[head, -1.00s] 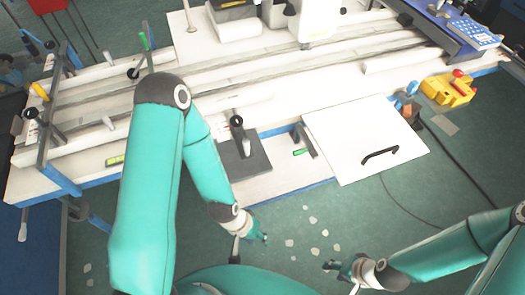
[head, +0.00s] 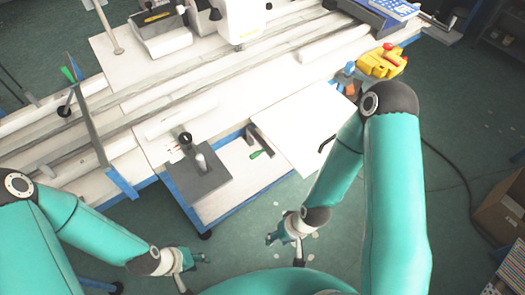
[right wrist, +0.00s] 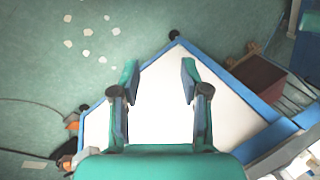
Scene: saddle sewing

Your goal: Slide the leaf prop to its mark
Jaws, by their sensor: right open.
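The white leaf (head: 285,125) with a black handle (head: 327,143) lies at the table's front edge in the head view. A short dark bar (head: 262,140) stands beside its left edge; I cannot tell whether this is the leaf prop, and no mark can be made out. My right gripper (head: 283,236) is in front of the table, below the leaf in the picture. In the right wrist view it (right wrist: 159,70) is open and empty, with a white blue-edged panel (right wrist: 162,100) behind its fingers. My left gripper (head: 194,262) is lower left, apart from the table; its jaws are unclear.
A grey plate (head: 186,190) with upright knobs and a green-handled tool (head: 255,154) lie left of the leaf. A yellow object (head: 382,62) stands behind it. A cardboard box (head: 500,205) is on the floor at right. Floor before the table is mostly clear, with pale scraps.

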